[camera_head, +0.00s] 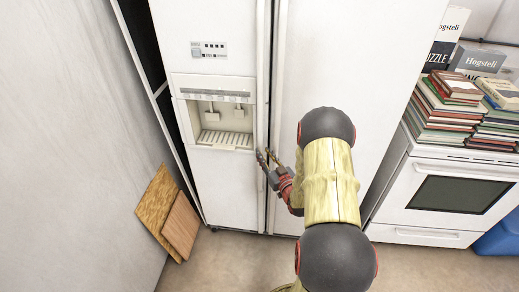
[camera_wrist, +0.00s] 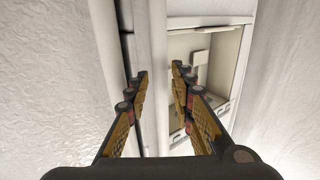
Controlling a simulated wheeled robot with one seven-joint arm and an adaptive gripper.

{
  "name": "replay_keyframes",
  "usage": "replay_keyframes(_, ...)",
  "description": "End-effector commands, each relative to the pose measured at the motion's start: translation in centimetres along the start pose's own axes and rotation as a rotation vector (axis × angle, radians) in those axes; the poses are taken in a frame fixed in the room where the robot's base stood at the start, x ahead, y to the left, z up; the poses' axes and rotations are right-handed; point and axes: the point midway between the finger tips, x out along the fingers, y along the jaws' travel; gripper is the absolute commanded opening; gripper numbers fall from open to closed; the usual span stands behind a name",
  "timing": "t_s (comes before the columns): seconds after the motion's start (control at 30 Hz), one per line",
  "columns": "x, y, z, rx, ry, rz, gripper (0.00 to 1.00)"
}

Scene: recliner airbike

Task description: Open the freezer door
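A white two-door fridge-freezer stands ahead. Its narrower left door, the freezer door (camera_head: 225,185), has a dispenser recess (camera_head: 225,128) and looks shut. A long white vertical handle (camera_head: 262,70) runs along that door's right edge. My gripper (camera_head: 267,158) is at the lower part of the handles, right of the dispenser. In the wrist view, my gripper (camera_wrist: 159,72) is open, with a finger on each side of a white vertical handle bar (camera_wrist: 153,50). The dispenser recess (camera_wrist: 200,60) shows behind the right finger. I cannot tell whether either finger touches the bar.
The wider right door (camera_head: 340,65) is partly hidden by my arm. A white oven (camera_head: 445,195) with stacked books (camera_head: 450,110) stands at right. A pale wall (camera_head: 65,130) and leaning wooden boards (camera_head: 170,212) are at left. Floor (camera_head: 235,262) shows clear before the freezer door.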

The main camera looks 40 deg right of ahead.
Motion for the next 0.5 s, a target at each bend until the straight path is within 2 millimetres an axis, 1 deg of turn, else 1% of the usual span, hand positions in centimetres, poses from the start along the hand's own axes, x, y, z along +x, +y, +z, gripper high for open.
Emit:
replay_keyframes(0.03, 0.9, -0.1, 0.1, -0.001, 0.002, -0.003, 0.24)
replay_keyframes(0.2, 3.2, -0.1, 0.1, -0.001, 0.0, -0.002, 0.24)
replay_keyframes(0.33, 4.1, 0.0, 0.0, -0.001, 0.0, -0.001, 0.24)
replay_keyframes(0.5, 4.4, 0.0, 0.0, 0.0, -0.001, 0.001, 0.24)
